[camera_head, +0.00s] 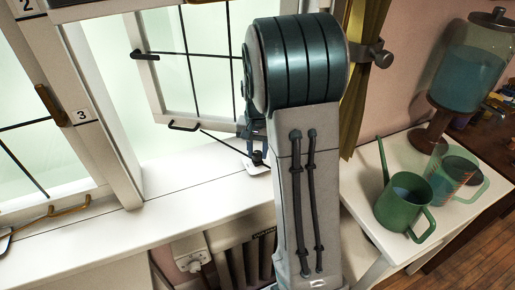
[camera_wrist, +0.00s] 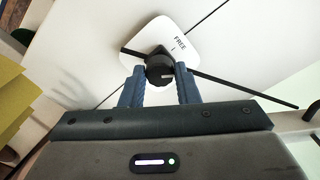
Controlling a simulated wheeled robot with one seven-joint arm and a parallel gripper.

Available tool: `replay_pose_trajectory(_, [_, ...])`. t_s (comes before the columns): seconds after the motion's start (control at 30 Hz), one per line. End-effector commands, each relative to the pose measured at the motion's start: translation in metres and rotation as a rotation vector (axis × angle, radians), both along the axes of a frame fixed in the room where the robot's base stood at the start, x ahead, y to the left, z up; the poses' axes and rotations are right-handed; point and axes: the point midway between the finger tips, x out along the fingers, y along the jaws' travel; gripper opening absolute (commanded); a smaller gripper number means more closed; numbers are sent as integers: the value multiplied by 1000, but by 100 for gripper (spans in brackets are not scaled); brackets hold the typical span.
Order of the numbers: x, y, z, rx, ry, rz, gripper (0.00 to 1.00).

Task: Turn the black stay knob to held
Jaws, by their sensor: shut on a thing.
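The black stay knob (camera_wrist: 159,68) sits on a white plate (camera_wrist: 152,33) on the sill, with the word FREE and a small tick beside it. A short pale mark shows on the knob. No "held" marking can be read. My gripper (camera_wrist: 160,76) has its two blue fingers on either side of the knob, shut on it. In the head view the knob (camera_head: 257,157) and plate (camera_head: 257,169) show just left of my arm, partly hidden by it. A thin black stay rod (camera_head: 222,143) runs from the open casement to the knob.
The open casement window (camera_head: 208,60) stands behind the sill (camera_head: 180,187), with black handles. A yellow curtain (camera_head: 366,70) hangs right of my arm. A green watering can (camera_head: 407,203), a clear jug (camera_head: 455,172) and a drink dispenser (camera_head: 470,65) stand farther right.

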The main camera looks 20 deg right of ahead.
Motion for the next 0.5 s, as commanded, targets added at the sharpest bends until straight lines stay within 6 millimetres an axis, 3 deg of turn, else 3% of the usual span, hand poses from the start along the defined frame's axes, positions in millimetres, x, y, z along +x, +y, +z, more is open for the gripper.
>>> replay_pose_trajectory(0.5, [0,0,2,-1,-1,-489,6])
